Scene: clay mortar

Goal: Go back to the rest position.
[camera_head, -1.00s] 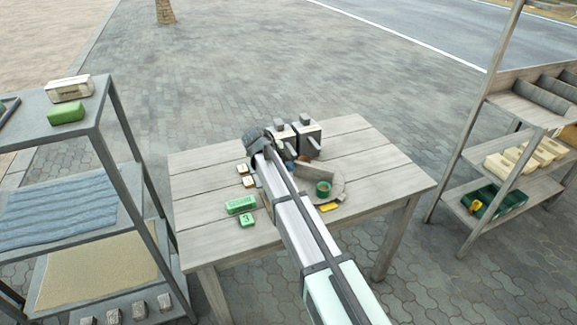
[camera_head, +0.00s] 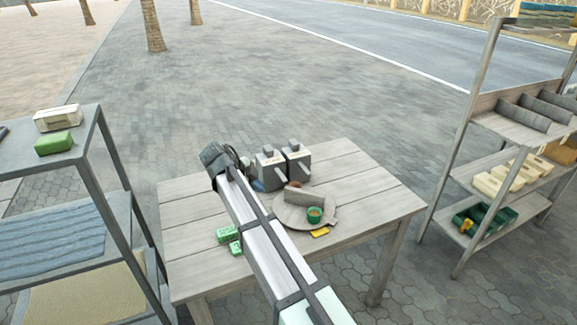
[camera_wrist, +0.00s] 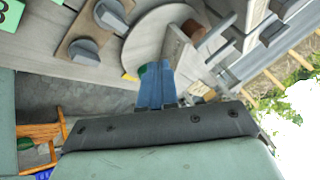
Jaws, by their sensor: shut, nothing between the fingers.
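My gripper (camera_wrist: 156,82) shows in the wrist view as two blue fingers close together, with nothing seen held between them. In the head view my arm reaches over the table (camera_head: 372,178), its end to the left of two grey boxes with levers (camera_head: 298,160). The fingertips are hard to make out there. A round board (camera_head: 328,222) carries a green cup (camera_head: 314,215) and an upright grey slab (camera_head: 305,197). In the wrist view the fingers overlap the edge of the round board (camera_wrist: 150,36), partly hiding a green thing.
Green blocks (camera_head: 227,234) lie left of my arm, and a yellow piece (camera_head: 320,232) lies by the board. A shelf stands left with a green pack (camera_head: 54,143). Another at right holds cream blocks (camera_head: 497,184) and a green bin (camera_head: 485,220). The table's right side is clear.

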